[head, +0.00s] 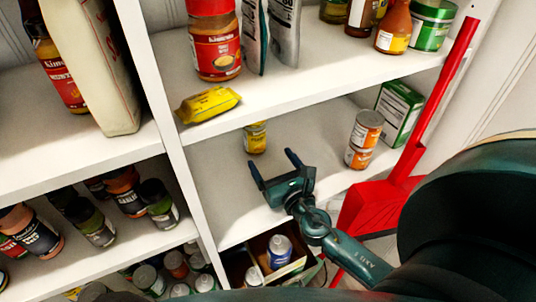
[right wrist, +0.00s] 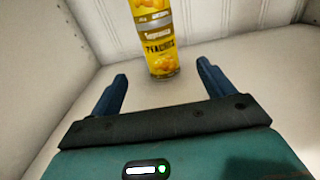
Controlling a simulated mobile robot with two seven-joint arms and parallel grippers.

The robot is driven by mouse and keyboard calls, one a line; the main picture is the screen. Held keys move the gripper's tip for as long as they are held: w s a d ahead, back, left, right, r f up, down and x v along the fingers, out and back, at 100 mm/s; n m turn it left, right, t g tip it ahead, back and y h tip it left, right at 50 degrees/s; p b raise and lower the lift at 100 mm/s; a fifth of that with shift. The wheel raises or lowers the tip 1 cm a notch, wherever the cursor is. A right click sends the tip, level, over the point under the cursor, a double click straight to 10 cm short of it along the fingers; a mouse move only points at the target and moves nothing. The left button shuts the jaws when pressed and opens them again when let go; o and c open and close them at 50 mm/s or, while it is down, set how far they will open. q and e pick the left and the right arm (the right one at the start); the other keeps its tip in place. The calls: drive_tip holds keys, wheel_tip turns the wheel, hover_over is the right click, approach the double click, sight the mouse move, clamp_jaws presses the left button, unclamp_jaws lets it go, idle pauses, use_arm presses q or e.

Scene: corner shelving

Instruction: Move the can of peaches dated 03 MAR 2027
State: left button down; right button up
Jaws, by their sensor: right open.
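Yellow cans stand at the back of the middle shelf. In the right wrist view the lower can (right wrist: 159,55) reads "PEACHES". What looks like a second yellow can (right wrist: 150,8) sits on top of it, cut off by the frame's top edge. In the head view the shelf above hides the upper part of the yellow can or stack (head: 255,138). No date is readable. My right gripper (head: 272,168) is open and empty, in front of the peaches and apart from them. It also shows in the right wrist view (right wrist: 162,88), its fingers spread either side of the can's line.
Two stacked orange cans (head: 364,138) and a green box (head: 398,112) stand to the right on the same shelf. A yellow packet (head: 208,104) lies near the upper shelf's edge. A red dustpan (head: 380,200) with a long handle stands at the right. The shelf around the peaches is clear.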

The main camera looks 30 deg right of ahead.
sight(254, 134)
drive_tip(key=shift+s, duration=0.2)
drive_tip(key=shift+w, duration=0.1)
drive_tip(key=w, duration=0.8)
drive_tip(key=w+d, duration=0.1)
drive_tip(key=w, duration=0.3)
drive_tip(key=shift+p, duration=0.3)
use_arm(q)
drive_tip(key=shift+s+f, duration=0.15)
drive_tip(key=shift+s, duration=0.2)
use_arm(e)
drive_tip(key=shift+w, duration=0.5)
drive_tip(key=shift+c, duration=0.2)
drive_tip(key=c, duration=1.2)
use_arm(q)
drive_tip(key=shift+a, duration=0.1)
use_arm(e)
drive_tip(key=shift+d, duration=0.1)
drive_tip(key=shift+c, duration=0.2)
